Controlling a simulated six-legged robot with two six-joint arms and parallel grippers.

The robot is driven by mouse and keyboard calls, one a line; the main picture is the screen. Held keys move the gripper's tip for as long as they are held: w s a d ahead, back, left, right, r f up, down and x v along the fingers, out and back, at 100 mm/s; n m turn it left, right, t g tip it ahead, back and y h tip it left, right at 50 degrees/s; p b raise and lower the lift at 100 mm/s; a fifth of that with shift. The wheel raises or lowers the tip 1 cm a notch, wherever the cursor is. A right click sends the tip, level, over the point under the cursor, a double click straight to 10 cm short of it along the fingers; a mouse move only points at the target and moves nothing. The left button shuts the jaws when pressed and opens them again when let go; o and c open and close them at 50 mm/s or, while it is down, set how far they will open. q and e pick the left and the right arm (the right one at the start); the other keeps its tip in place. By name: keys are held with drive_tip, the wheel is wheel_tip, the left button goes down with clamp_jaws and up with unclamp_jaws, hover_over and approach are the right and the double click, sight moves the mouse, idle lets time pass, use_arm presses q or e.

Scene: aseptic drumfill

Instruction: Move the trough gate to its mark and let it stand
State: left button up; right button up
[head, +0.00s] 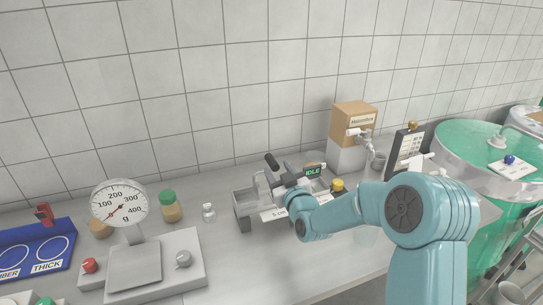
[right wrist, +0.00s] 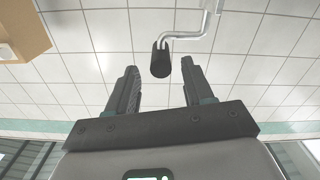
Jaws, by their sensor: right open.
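The grey metal trough (head: 243,214) stands on the bench near the wall, with a white strip marked in cm on its front. A black cylindrical grip (head: 271,161) on a bent metal rod rises over it. I cannot tell whether this belongs to the gate; the gate is not clearly made out behind my arm. My right gripper (head: 279,183) is over the trough. In the right wrist view its fingers (right wrist: 160,88) are open and empty, with the black grip (right wrist: 160,62) seen beyond the gap between the tips, apparently not touched. My left gripper is out of view.
A dial scale (head: 119,203), a green-lidded jar (head: 170,206) and a small bottle (head: 209,212) stand left of the trough. A cardboard box (head: 354,122) on a white stand is behind right. A green tank (head: 470,150) is far right.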

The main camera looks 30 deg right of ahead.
sight(272, 162)
drive_tip(key=p+x, duration=0.1)
drive_tip(key=x, duration=0.4)
drive_tip(key=shift+w, duration=0.35)
clamp_jaws()
